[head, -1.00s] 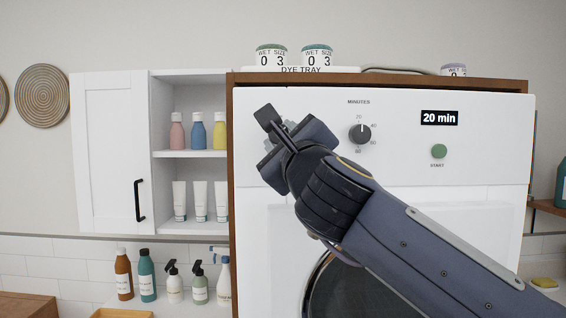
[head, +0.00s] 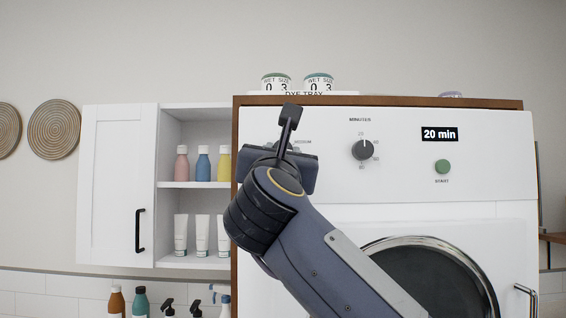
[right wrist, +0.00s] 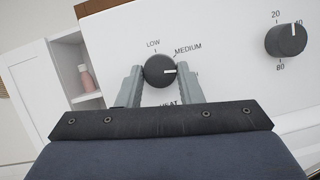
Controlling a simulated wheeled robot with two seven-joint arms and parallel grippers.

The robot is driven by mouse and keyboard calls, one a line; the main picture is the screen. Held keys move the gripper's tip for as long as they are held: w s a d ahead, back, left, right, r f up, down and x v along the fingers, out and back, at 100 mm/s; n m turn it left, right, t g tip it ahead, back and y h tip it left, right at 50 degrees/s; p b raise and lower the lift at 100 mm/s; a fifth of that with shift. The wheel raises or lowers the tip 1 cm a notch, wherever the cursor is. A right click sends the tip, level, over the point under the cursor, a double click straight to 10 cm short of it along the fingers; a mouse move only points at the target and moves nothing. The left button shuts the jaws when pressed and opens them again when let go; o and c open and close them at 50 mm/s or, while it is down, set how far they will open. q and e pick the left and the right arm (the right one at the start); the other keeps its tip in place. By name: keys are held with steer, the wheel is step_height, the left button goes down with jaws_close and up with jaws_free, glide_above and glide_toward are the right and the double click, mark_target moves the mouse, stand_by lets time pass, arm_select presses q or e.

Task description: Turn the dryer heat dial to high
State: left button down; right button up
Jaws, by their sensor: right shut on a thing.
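The heat dial (right wrist: 157,72) is a dark round knob on the white dryer panel, with LOW and MEDIUM printed above it and HEAT below. Its white mark points right, past MEDIUM, toward a label mostly hidden by a finger. My right gripper (right wrist: 160,70) is shut on the dial, one finger on each side. In the head view my right gripper (head: 284,160) covers the dial, and only part of the MEDIUM label shows beside it. The dryer (head: 460,195) stands in a brown wooden surround. My left gripper is not in view.
The minutes dial (head: 362,150), green start button (head: 442,167) and 20 min display (head: 440,134) are right of my gripper. An open white shelf (head: 195,186) with bottles is at left. Tins (head: 318,82) stand on top. The round dryer door (head: 430,280) is below.

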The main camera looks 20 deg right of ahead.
steer(key=shift+w+a+m+g+h, duration=0.1)
steer(key=shift+m+g+h, duration=0.4)
steer(key=shift+m, duration=0.9)
steer(key=shift+a+m+g+h, duration=0.1)
steer(key=shift+m+g+h, duration=0.35)
steer(key=shift+m, duration=0.95)
steer(key=shift+h, duration=0.35)
steer(key=o, duration=1)
steer(key=b+v, duration=0.3)
steer(key=v, duration=0.4)
steer(key=shift+s+a+f, duration=0.15)
steer(key=shift+s, duration=0.2)
